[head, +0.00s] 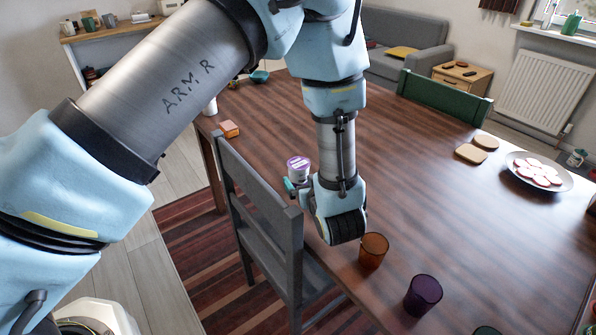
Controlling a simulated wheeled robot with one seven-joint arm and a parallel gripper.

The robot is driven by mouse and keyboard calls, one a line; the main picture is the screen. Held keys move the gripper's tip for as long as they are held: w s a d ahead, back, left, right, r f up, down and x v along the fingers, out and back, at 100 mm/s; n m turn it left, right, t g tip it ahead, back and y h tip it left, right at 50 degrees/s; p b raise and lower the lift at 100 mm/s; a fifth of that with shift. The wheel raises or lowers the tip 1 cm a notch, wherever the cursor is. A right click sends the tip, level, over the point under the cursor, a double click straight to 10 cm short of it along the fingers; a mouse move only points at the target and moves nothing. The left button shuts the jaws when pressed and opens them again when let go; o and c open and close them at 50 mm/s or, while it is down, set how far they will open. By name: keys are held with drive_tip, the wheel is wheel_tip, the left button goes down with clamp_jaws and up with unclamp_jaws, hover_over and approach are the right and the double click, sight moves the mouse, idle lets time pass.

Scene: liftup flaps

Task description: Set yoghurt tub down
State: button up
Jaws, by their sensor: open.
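The yoghurt tub (299,170) is a small white tub with a purple lid, upright near the table's left edge. My gripper (292,186) is open, with a teal fingertip showing close against the tub's lower left side. My wrist hides the other finger and the tub's base, so I cannot tell whether the base touches the table or whether the finger touches the tub. The dark brown wooden table (420,150) lies under and behind them.
A grey chair (262,205) stands at the table's near left edge. An orange glass (373,250) and a purple glass (422,295) stand right of my wrist. A plate (562,180) and coasters (471,153) lie far right. The table's middle is clear.

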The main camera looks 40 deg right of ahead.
sight(299, 171)
drive_tip(key=shift+w+d+f, duration=0.25)
drive_tip(key=shift+w, duration=0.35)
drive_tip(key=shift+p+x, duration=1)
drive_tip(key=shift+x, duration=2.1)
drive_tip(key=shift+f, duration=0.1)
drive_tip(key=c, duration=1.5)
clamp_jaws()
